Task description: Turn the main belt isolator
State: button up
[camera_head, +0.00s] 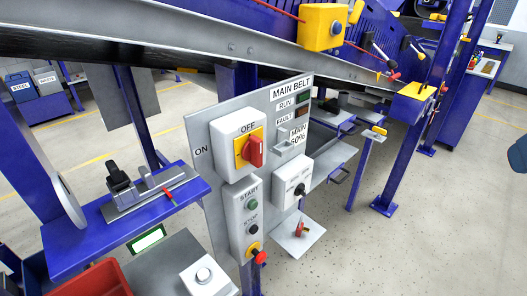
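The main belt isolator (229,131) is a white box on the upper left of a grey panel (217,184) marked MAIN BELT. It has a yellow plate with a red rotary handle (254,152) standing roughly upright. The OFF label (248,127) is above the handle and the ON label (201,151) is to the left of the box. The handle is unobstructed. My gripper is not in view. A dark blue rounded shape cut off at the right edge cannot be identified.
Below the isolator is a start/stop box (239,207) with a red knob (260,257). A dial box (293,181) sits to its right. A blue bench (90,228) and red bin (97,281) are at left. The conveyor frame (215,48) crosses above. Open floor lies right.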

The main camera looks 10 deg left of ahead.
aim_at(252, 153)
jog(key=i+l, duration=0.2)
jog(key=l, duration=0.15)
jog(key=i+l, duration=0.25)
jog(key=l, duration=0.15)
jog(key=i+l+u, duration=0.1)
jog(key=u, duration=1.65)
